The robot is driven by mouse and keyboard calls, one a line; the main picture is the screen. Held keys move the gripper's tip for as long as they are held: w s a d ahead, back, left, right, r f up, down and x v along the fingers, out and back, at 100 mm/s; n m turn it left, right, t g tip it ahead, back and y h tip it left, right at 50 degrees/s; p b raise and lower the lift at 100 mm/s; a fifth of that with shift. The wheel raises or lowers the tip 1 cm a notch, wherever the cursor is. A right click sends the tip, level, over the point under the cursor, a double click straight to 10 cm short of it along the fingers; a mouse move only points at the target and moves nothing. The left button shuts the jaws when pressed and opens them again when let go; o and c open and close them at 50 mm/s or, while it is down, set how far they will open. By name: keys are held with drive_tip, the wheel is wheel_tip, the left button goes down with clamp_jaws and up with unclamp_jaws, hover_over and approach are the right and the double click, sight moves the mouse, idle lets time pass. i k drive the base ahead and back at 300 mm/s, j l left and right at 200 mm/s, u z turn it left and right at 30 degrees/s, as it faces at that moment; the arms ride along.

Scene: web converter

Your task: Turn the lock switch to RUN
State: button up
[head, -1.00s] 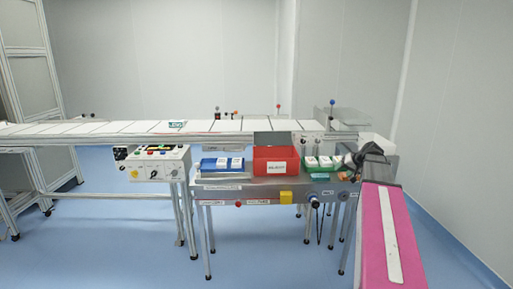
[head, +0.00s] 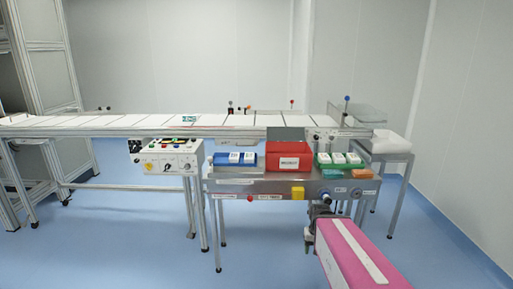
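A white control box (head: 171,157) with knobs, coloured buttons and a small display hangs at the front of the conveyor, left of the steel table. A round dark and blue knob (head: 325,196) sits on the table's front panel, right of a yellow block (head: 297,192). Which of these controls is the lock switch is too small to tell, and no RUN mark is readable. My gripper (head: 308,240) is small and dark at the end of my pink arm, in front of and below the table's right half. Its fingers are too small to tell open from shut, and nothing shows in it.
The steel table (head: 235,185) bears a blue tray (head: 222,168), a red bin (head: 289,162) and a green tray (head: 340,174). A white conveyor (head: 100,121) runs behind. A side stand (head: 385,157) is at right. The floor in front is free.

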sight(149, 166)
drive_tip(key=u, duration=1.55)
